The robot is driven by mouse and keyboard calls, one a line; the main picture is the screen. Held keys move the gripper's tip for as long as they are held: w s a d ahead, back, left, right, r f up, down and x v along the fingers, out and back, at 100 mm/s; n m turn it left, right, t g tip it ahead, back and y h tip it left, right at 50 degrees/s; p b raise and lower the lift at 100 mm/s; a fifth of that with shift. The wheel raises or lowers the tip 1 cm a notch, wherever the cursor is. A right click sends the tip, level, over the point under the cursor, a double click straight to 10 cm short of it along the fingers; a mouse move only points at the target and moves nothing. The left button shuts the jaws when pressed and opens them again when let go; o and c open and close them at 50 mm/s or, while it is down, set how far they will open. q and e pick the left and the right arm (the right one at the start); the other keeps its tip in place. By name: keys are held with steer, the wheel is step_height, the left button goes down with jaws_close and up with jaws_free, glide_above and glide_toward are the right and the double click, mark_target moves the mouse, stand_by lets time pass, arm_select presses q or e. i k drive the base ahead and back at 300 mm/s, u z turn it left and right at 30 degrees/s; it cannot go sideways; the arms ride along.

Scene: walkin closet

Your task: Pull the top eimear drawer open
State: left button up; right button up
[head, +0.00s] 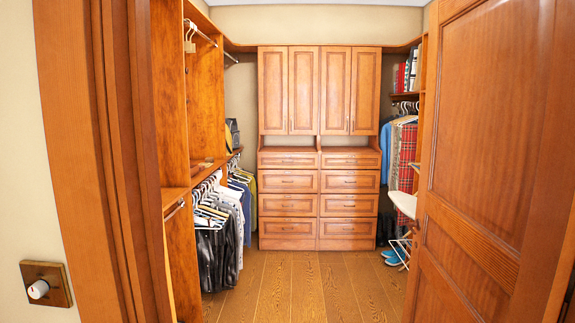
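A wooden dresser (319,143) stands against the back wall of the closet, with cupboard doors above and two columns of drawers below. The top left drawer (276,160) and the top right drawer (362,160) look shut, as do the several drawers below them. Small handles show on the drawer fronts. I cannot tell which column is the "eimear" one. Neither of my grippers is in view.
A wooden door (497,150) stands open on the right, and a door frame (88,150) fills the left. The wood floor (290,288) between is clear. Hanging clothes (228,225) line the left, and blue shoes (392,257) sit at right.

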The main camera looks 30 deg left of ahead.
mark_target(265, 161)
steer(key=u, duration=0.3)
steer(key=i, duration=1.85)
steer(key=u, duration=0.55)
steer(key=i, duration=1.35)
steer(key=u, duration=0.35)
steer(key=i, duration=2.7)
steer(key=z, duration=0.25)
steer(key=i, duration=1.8)
steer(key=z, duration=0.15)
